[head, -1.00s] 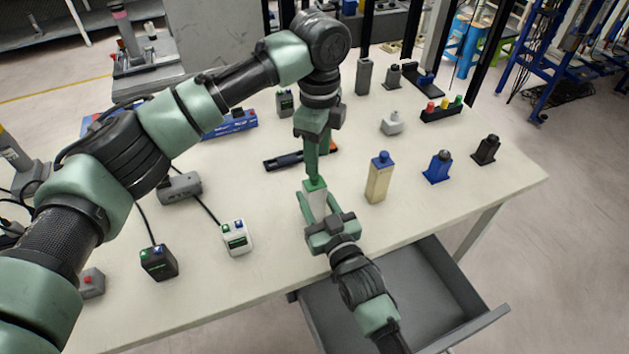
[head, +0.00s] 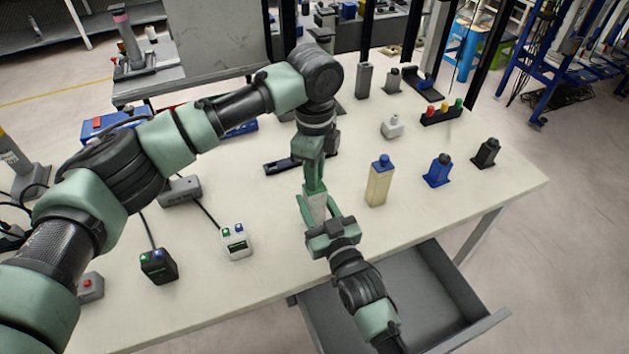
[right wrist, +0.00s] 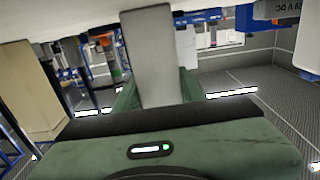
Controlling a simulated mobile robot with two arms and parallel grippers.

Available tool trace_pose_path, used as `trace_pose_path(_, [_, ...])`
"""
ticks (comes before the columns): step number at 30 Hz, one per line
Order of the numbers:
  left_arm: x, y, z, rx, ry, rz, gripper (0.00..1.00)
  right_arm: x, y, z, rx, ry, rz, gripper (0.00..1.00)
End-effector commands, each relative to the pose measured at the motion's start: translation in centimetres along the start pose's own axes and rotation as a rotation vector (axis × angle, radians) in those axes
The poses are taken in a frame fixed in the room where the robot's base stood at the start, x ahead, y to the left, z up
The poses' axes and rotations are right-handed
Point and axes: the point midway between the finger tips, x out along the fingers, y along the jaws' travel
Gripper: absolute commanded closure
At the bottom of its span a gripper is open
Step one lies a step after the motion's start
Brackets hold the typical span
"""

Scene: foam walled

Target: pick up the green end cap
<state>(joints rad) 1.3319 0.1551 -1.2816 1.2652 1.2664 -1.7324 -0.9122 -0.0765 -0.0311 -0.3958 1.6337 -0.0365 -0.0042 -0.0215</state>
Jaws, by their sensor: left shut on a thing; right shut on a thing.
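A light grey upright block (head: 318,207) stands near the table's front edge, with the green end cap (head: 315,189) at its top. My left gripper (head: 314,187) reaches down from above and is shut on the cap; its green fingers hide most of the cap and blend with its colour. My right gripper (head: 318,212) comes from the front and is shut on the grey block below the cap. In the right wrist view the grey block (right wrist: 150,55) sits between the green fingers; the cap does not show there.
A tan block with a blue top (head: 380,182) stands just right of the grippers. A black flat tool (head: 283,165) lies behind them. A white two-button box (head: 237,242) is to the left. An open grey drawer (head: 420,310) juts out below the table front.

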Motion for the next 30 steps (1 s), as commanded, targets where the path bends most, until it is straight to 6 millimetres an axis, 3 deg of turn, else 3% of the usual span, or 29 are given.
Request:
trace_pose_path(5, [-1.3, -0.1, -0.1, 0.001, 0.002, -0.003, 1.00, 0.0, 0.0, 0.0, 0.000, 0.000, 0.000, 1.00])
trace_pose_path(12, [-6.1, -0.1, -0.1, 0.000, 0.001, -0.005, 1.00, 0.0, 0.0, 0.0, 0.000, -0.001, 0.000, 1.00])
trace_pose_path(18, [-9.1, 0.0, -0.1, 0.001, 0.001, -0.002, 1.00, 0.0, 0.0, 0.0, 0.000, 0.000, 0.000, 1.00])
trace_pose_path(29, [-10.1, 0.0, 0.0, 0.001, 0.001, 0.000, 1.00, 0.0, 0.0, 0.0, 0.000, 0.000, 0.000, 1.00])
trace_pose_path(30, [-10.1, 0.0, 0.0, 0.001, 0.001, 0.000, 1.00, 0.0, 0.0, 0.0, 0.000, 0.000, 0.000, 0.53])
